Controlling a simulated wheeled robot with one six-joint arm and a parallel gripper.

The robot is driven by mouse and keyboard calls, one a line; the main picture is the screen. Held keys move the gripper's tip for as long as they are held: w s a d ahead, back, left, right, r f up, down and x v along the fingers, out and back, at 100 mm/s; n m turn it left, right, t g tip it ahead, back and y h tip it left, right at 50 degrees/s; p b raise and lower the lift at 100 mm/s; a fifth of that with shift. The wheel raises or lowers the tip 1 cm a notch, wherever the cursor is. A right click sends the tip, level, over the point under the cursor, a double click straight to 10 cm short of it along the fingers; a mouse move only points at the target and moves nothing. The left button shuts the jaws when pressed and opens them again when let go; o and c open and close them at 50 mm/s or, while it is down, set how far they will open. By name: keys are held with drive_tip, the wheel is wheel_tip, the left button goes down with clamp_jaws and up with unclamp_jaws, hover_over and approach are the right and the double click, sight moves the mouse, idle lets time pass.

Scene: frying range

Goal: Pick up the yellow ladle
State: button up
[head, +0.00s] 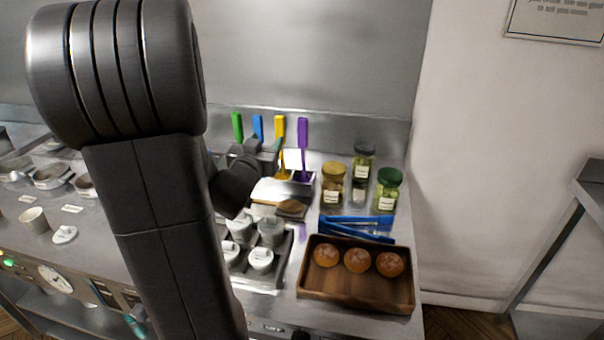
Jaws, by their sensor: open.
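The yellow ladle (280,127) stands upright at the back of the counter, between the blue-handled utensil (258,126) and the purple-handled utensil (302,133). Its lower end shows just above a metal holder (308,182). My gripper (266,153) is just left of the yellow ladle's shaft in the picture, largely hidden behind my own arm. It is open, and nothing shows held in it. I cannot tell how far its fingers are from the shaft. A green-handled utensil (237,126) stands further left.
Jars (388,190) stand to the right of the holder. Blue-handled tongs (358,228) and a wooden tray (355,293) with buns are in front. White-lidded cups (261,260) sit in a rack. A steel backsplash (340,133) rises behind the utensils.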

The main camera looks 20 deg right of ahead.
sight(278, 119)
drive_tip(key=p+x, duration=0.1)
drive_tip(key=x, duration=0.7)
drive_tip(key=shift+w, duration=0.15)
drive_tip(key=p+x, duration=0.1)
drive_tip(key=x, duration=0.2)
drive_tip(key=p+x, duration=0.1)
drive_tip(key=shift+w+d+r+p, duration=0.2)
drive_tip(key=shift+w+r+p, duration=0.1)
drive_tip(key=shift+r, duration=0.1)
drive_tip(key=shift+w+d, duration=0.2)
drive_tip(key=shift+w, duration=0.1)
drive_tip(key=c, duration=1.1)
